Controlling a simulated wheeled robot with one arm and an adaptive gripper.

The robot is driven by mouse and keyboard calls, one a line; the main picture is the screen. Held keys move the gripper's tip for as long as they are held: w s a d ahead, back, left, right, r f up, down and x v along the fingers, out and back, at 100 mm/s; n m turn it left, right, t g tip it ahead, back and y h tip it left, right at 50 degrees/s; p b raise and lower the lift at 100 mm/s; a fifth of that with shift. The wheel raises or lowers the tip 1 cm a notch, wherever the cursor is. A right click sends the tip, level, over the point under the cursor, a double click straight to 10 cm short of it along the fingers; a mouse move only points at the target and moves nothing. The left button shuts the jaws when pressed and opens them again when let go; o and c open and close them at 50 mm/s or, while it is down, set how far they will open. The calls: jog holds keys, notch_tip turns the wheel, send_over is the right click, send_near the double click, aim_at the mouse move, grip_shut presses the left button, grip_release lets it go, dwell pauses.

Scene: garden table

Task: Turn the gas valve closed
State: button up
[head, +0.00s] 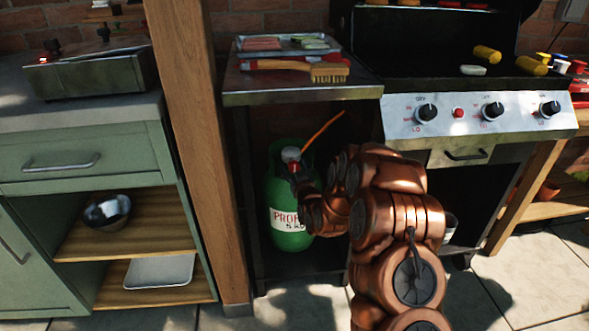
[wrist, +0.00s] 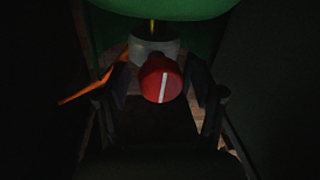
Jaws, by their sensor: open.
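The green gas bottle (head: 289,213) with a white label stands under the side shelf of the grill in the head view. Its top and collar fill the upper part of the wrist view (wrist: 190,10). The gas valve is a red knob with a white line (wrist: 160,80), in the middle of the wrist view; the line runs nearly upright, slightly tilted. My gripper (wrist: 160,92) is open, with one dark finger on each side of the red knob. I cannot tell whether the fingers touch it. In the head view my arm hides most of the gripper.
An orange hose (wrist: 92,86) runs from the valve area to the left. The metal side shelf (head: 290,93) is above the bottle, with a brush (head: 328,73) on it. A wooden post (head: 185,130) stands left, the grill (head: 480,115) right.

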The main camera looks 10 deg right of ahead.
jog(key=shift+c, duration=0.2)
jog(key=c, duration=1.1)
